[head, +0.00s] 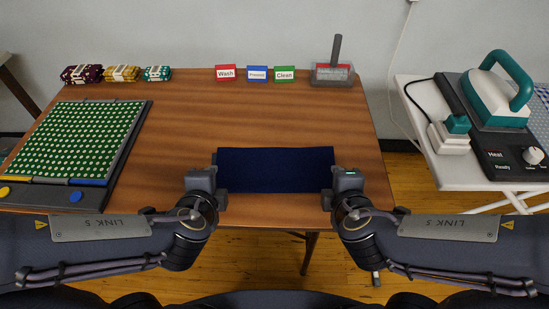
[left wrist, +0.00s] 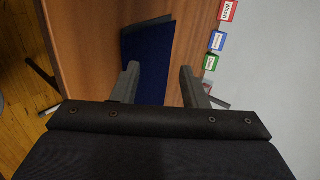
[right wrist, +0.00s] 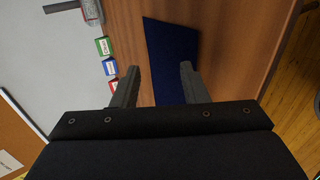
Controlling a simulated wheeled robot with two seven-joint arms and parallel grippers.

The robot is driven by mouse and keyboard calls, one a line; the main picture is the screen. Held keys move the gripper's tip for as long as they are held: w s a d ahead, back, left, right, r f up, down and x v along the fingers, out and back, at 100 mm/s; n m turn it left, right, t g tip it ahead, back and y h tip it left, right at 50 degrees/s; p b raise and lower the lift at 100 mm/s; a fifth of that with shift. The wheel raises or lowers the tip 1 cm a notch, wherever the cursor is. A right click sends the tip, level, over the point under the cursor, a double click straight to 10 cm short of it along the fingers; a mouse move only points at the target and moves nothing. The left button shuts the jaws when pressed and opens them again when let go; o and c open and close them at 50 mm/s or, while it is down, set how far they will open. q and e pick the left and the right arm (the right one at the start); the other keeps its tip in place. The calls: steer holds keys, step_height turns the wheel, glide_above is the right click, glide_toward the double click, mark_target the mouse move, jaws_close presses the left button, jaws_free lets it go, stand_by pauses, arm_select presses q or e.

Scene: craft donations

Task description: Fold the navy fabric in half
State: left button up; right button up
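The navy fabric (head: 275,170) lies flat on the wooden table near its front edge, as a wide, short rectangle. In the left wrist view the fabric (left wrist: 153,55) shows a darker strip along its far end and one side; I cannot tell surely whether this is a second layer. It also shows in the right wrist view (right wrist: 171,55). My left gripper (head: 219,181) is at the fabric's left end and my right gripper (head: 331,181) is at its right end. Both have their fingers apart, with nothing visibly pinched.
A dark board with green dotted fabric (head: 78,133) lies at the left. Folded fabric bundles (head: 122,73), Wash (head: 225,73), blue (head: 257,74) and Clean (head: 285,74) signs and a grey bin (head: 332,80) line the back. An iron (head: 497,95) stands on the right-hand table. The table's middle is clear.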

arm_select(q)
steer(key=s+r, duration=0.1)
steer(key=r, duration=0.1)
steer(key=s+r, duration=0.2)
steer(key=shift+s+r, duration=0.2)
steer(key=shift+s, duration=0.1)
arm_select(e)
steer(key=s+r, duration=0.1)
steer(key=r, duration=0.1)
steer(key=s+r, duration=0.2)
steer(key=shift+s+r, duration=0.2)
steer(key=shift+s, duration=0.1)
